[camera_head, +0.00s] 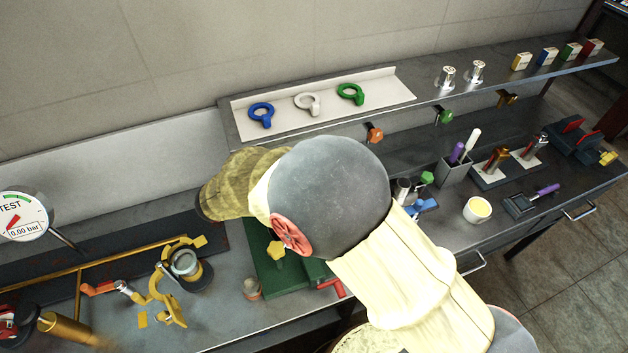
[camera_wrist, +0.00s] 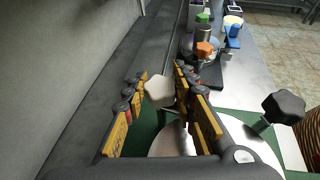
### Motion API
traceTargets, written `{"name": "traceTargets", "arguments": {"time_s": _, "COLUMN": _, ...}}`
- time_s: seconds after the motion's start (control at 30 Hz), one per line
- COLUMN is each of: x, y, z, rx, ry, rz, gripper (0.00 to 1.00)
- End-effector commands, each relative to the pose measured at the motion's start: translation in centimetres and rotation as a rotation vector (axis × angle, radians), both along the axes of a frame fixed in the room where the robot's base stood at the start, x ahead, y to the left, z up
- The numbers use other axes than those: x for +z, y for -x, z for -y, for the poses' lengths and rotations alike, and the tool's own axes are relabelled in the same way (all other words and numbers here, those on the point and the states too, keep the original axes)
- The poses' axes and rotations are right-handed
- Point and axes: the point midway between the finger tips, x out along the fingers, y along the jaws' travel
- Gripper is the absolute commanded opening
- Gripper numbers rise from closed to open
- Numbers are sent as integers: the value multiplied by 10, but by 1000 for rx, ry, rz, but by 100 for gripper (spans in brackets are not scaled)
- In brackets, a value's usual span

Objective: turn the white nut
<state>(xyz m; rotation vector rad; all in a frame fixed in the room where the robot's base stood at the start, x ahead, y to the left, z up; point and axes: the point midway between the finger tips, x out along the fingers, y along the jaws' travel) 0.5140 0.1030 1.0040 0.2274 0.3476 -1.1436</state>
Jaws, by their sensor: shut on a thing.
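The white nut (camera_wrist: 158,89) is a pale faceted head between the two yellow-and-black fingers of my gripper (camera_wrist: 157,92) in the wrist view. My gripper is shut on it, one finger at each side. The exact contact of the pads on the nut's sides is hard to make out. In the head view my arm covers the nut and the fingertips.
A dark faceted knob (camera_wrist: 284,106) stands close to the right of my gripper, and an orange one (camera_wrist: 205,48) lies beyond. In the head view, blue, white (camera_head: 308,104) and green ring tools lie on the shelf. A grey wall runs close along the left in the wrist view.

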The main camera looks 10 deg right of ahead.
Motion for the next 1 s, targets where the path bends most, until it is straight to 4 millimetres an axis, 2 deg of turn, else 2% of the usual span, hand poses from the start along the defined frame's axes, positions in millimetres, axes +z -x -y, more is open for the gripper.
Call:
{"name": "traceTargets", "arguments": {"time_s": 0.07, "x": 0, "y": -1, "z": -1, "rx": 1, "ry": -2, "rz": 2, "gripper": 2}}
{"name": "traceTargets", "arguments": {"time_s": 0.1, "x": 0, "y": -1, "z": -1, "rx": 2, "ry": -2, "rz": 2, "gripper": 29}}
{"name": "traceTargets", "arguments": {"time_s": 0.4, "x": 0, "y": 0, "z": 0, "rx": 1, "ry": 0, "rz": 0, "gripper": 46}}
{"name": "traceTargets", "arguments": {"time_s": 0.77, "x": 2, "y": 1, "z": -3, "rx": 2, "ry": 0, "rz": 1, "gripper": 46}}
{"name": "traceTargets", "arguments": {"time_s": 0.87, "x": 6, "y": 5, "z": -13, "rx": 2, "ry": -1, "rz": 2, "gripper": 46}}
{"name": "traceTargets", "arguments": {"time_s": 1.0, "x": 15, "y": 14, "z": -35, "rx": 5, "ry": -1, "rz": 2, "gripper": 46}}
